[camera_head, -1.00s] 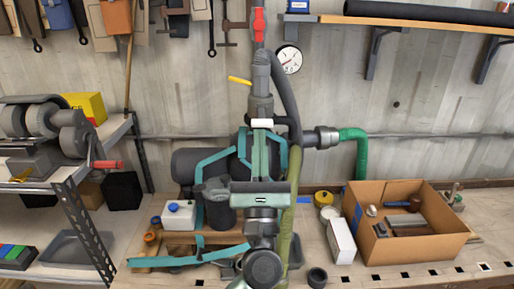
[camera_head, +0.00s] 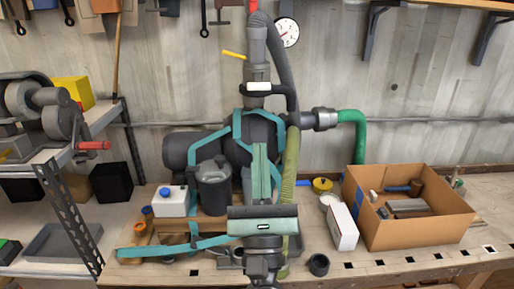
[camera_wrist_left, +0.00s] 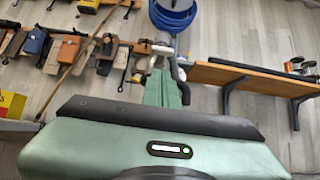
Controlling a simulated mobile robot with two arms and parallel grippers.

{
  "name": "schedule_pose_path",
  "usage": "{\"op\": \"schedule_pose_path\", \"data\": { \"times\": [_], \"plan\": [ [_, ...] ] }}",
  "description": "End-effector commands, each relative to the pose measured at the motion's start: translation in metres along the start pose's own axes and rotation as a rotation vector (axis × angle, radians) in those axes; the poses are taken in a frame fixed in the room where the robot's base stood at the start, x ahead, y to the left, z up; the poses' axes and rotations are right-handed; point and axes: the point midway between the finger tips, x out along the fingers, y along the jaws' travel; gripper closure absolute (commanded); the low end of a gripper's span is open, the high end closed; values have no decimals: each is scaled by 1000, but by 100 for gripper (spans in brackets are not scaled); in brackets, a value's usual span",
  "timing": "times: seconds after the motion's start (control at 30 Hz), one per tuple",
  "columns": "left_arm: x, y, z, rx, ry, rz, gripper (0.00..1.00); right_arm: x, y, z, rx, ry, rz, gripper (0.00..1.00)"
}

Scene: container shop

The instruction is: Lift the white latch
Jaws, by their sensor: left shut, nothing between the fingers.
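The white latch (camera_head: 258,87) is a small white block on the front of the upright grey pipe of the pump, below the yellow lever (camera_head: 235,54). My left gripper (camera_head: 258,148) points up in front of the pump, its teal fingers shut and empty. In the head view its fingertips are below the latch, with a visible gap. In the left wrist view the gripper (camera_wrist_left: 163,74) points away from the camera, and a small white piece just beyond the tips may be the latch. My right gripper is not in view.
A dark corrugated hose (camera_head: 284,70) runs close right of the pipe. A green hose (camera_head: 350,116) leaves the pump to the right. A cardboard box (camera_head: 418,235) and a white carton (camera_head: 342,228) stand on the bench at right. A metal shelf (camera_head: 75,210) is at left.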

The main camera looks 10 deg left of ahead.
Motion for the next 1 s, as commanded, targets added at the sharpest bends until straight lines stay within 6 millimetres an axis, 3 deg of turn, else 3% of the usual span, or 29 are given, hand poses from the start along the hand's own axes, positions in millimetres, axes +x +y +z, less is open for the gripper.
{"op": "schedule_pose_path", "data": {
  "times": [0.2, 0.57, 0.67, 0.77, 0.87, 1.0],
  "plan": [
    [-19, 0, 8, 1, -1, 1, 100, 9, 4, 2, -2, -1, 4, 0],
    [-20, 0, 9, 2, 0, 0, 100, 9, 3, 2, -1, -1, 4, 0],
    [-24, -7, -1, 48, 11, -23, 100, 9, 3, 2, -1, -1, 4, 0],
    [-37, -26, -33, 198, 43, -99, 100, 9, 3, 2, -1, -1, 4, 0],
    [-64, -54, -87, 434, 84, -230, 100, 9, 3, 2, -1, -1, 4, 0],
    [-122, -83, -174, 789, 128, -468, 100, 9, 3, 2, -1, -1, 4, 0]
  ]
}}
